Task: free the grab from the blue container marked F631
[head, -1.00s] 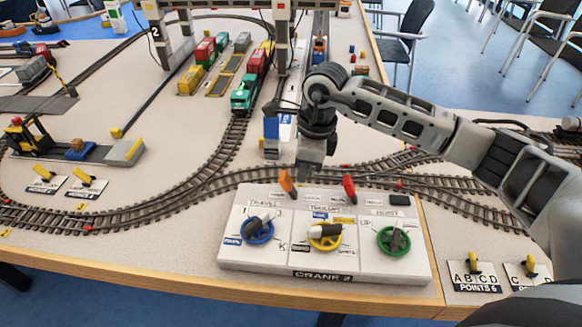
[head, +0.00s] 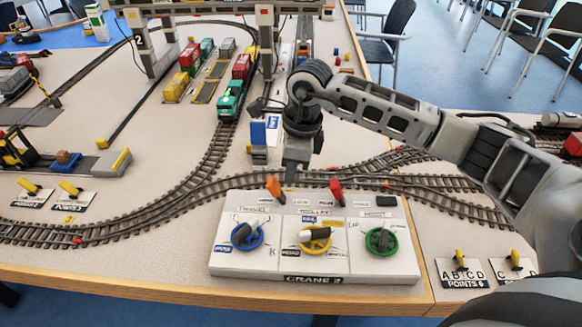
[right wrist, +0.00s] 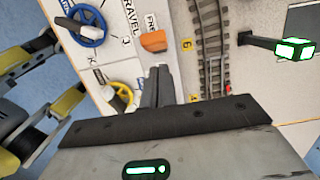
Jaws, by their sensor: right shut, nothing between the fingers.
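The crane 2 control box (head: 312,272) stands at the table's front edge, with blue (head: 247,237), yellow (head: 315,240) and green (head: 381,242) handwheels. An orange lever (head: 275,187) and a red lever (head: 337,190) stand at its back edge. My right gripper (head: 290,180) is shut and empty, pointing down just right of and behind the orange lever. In the right wrist view its closed fingers (right wrist: 157,85) are close to the orange lever (right wrist: 153,41), by a partly hidden label starting "FR". I cannot make out the grab or the F631 marking.
A gantry crane (head: 215,9) spans the tracks at the back. A blue-and-white block (head: 258,135) stands behind my right gripper. Points levers (head: 462,262) are at right.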

